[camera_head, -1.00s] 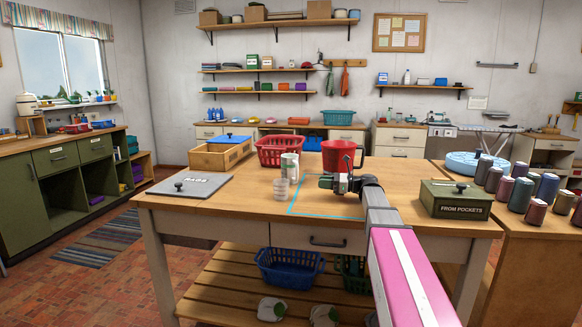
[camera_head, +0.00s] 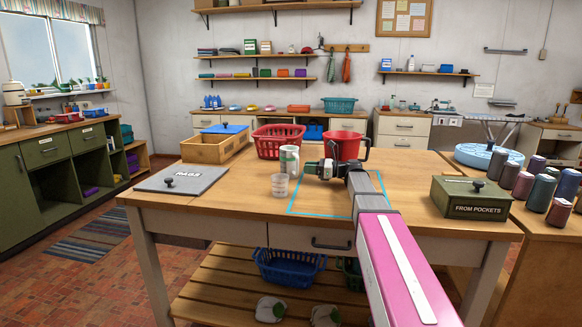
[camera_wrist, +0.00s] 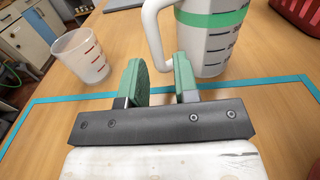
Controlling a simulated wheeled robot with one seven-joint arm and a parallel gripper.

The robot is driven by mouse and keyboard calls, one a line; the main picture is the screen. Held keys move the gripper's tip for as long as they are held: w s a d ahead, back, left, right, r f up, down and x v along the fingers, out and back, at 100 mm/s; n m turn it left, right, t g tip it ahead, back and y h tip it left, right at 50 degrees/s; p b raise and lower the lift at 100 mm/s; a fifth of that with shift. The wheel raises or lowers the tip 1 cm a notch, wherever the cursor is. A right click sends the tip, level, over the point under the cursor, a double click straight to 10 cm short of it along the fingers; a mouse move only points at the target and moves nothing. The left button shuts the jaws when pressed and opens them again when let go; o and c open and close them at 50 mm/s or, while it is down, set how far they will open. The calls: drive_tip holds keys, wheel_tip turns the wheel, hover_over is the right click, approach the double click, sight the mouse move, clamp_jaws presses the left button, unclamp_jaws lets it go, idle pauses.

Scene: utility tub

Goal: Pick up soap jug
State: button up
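The white jug with a green band (camera_head: 289,160), which I take for the soap jug, stands upright on the wooden table. In the wrist view the jug (camera_wrist: 213,45) is just beyond my fingers, its white handle towards me and its top cut off. My gripper (camera_wrist: 160,82) is open, its two green fingers apart with nothing clearly held. The handle's lower part shows beyond the gap between them; I cannot tell if they touch it. In the head view my gripper (camera_head: 308,168) is just right of the jug.
A clear measuring cup (camera_head: 280,186) stands close to the jug. A red jug (camera_head: 343,146) is behind my gripper, and a red basket (camera_head: 277,142) is behind the white jug. A grey board (camera_head: 184,179) lies left; a green box (camera_head: 470,197) is right. Blue tape (camera_head: 318,214) marks the tabletop.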

sight(297, 173)
drive_tip(key=a, duration=0.5)
drive_tip(key=shift+w+r, duration=0.25)
drive_tip(key=shift+w, duration=0.05)
clamp_jaws()
drive_tip(key=shift+r, duration=0.2)
